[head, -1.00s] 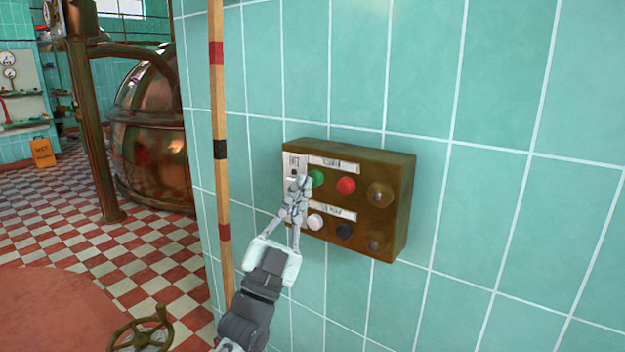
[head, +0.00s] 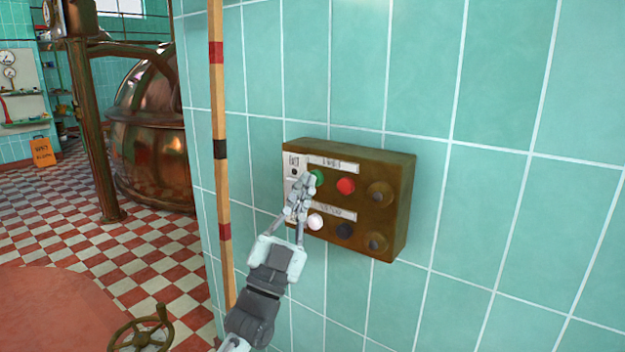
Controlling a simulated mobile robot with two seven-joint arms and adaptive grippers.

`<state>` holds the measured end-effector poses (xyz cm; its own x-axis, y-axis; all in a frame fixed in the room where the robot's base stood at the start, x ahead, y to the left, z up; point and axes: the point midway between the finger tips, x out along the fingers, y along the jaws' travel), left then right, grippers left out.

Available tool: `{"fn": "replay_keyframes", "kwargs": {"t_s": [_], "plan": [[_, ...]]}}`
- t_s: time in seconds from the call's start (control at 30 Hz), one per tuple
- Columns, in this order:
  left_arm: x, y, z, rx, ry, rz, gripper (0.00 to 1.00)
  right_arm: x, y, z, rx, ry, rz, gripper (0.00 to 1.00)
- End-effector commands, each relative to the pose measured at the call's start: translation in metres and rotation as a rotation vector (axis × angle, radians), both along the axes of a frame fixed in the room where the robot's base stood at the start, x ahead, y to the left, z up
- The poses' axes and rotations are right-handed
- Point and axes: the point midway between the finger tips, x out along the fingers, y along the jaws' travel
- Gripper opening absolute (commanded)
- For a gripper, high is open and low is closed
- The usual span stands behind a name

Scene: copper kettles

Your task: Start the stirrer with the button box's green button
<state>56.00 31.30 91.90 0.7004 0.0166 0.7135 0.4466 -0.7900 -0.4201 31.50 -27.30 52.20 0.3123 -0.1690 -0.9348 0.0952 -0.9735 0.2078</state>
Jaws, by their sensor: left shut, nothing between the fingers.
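The brass-brown button box (head: 398,205) is fixed on the tiled wall in the middle of the head view. Its top row has a green button (head: 317,177) and a red button (head: 346,186). The lower row has a white button (head: 314,222) and a black button (head: 344,230). My left gripper (head: 304,184) is shut and empty, its fingertips at the lower left of the green button and partly covering it. I cannot tell whether they touch it. My right gripper is out of view.
A copper kettle (head: 150,150), a handwheel (head: 141,333) and an orange sign (head: 42,152) are farther left. The tiled wall right of the box is bare.

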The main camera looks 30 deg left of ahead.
Motion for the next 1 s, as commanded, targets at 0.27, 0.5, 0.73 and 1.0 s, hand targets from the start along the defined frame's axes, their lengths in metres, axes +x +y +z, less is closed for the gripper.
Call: {"fn": "replay_keyframes", "kwargs": {"t_s": [0.27,0.5,0.73,1.0], "plan": [[0.003,0.0,0.001,0.0,-0.001,0.0,0.0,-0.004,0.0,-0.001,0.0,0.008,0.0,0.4],[0.004,0.0,0.001,0.0,-0.001,0.0,0.0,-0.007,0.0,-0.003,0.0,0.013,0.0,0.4],[0.001,0.0,0.0,0.001,0.001,0.001,0.0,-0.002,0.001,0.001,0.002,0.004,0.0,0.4],[-0.012,0.001,0.0,0.001,0.001,0.0,0.0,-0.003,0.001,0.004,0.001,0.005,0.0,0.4]]}}
